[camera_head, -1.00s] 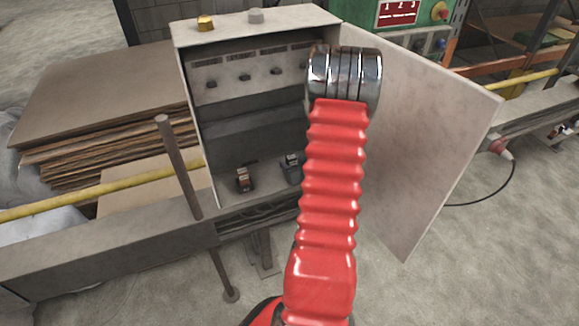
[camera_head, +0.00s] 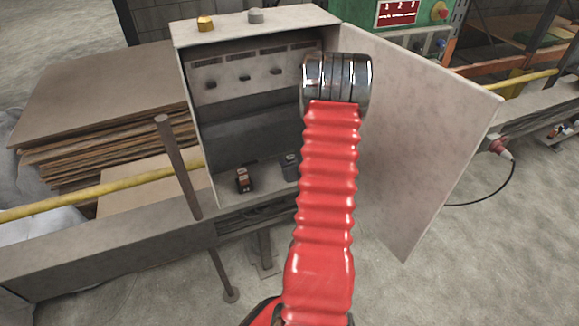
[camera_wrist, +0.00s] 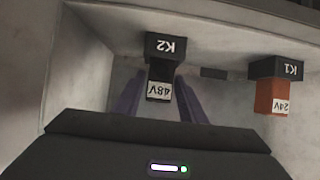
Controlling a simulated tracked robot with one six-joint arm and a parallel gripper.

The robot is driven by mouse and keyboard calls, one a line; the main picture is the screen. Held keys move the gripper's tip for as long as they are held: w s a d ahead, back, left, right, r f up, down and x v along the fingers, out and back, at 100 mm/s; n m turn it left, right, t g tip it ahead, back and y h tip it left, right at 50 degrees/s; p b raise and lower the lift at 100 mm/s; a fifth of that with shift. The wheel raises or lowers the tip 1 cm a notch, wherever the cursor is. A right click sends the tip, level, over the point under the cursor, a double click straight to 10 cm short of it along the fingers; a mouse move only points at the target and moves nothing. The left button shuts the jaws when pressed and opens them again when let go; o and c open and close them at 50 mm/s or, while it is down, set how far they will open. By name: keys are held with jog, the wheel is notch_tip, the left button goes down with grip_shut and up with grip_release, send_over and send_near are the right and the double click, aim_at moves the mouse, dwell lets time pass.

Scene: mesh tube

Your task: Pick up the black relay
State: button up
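The black relay (camera_wrist: 158,72), with a black K2 top and a white 48V label, stands in the cabinet at the middle of the wrist view. In the head view the black relay (camera_head: 291,167) is beside my red arm, partly hidden by it. My gripper (camera_wrist: 160,84) is open, with one dark purple finger on each side of the relay. Small gaps seem to show between fingers and relay. The labels read upside down in the wrist view. My fingers are hidden behind the arm in the head view.
An orange relay (camera_wrist: 274,92), marked K1 and 24V, stands to the right in the wrist view. It is left of the black one in the head view. The cabinet (camera_head: 187,105) has side walls close by, and its door (camera_head: 425,130) hangs open at right.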

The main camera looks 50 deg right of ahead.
jog(key=c, duration=0.8)
jog(key=shift+r, duration=0.1)
jog(key=shift+c, duration=0.2)
jog(key=shift+r, duration=4.95)
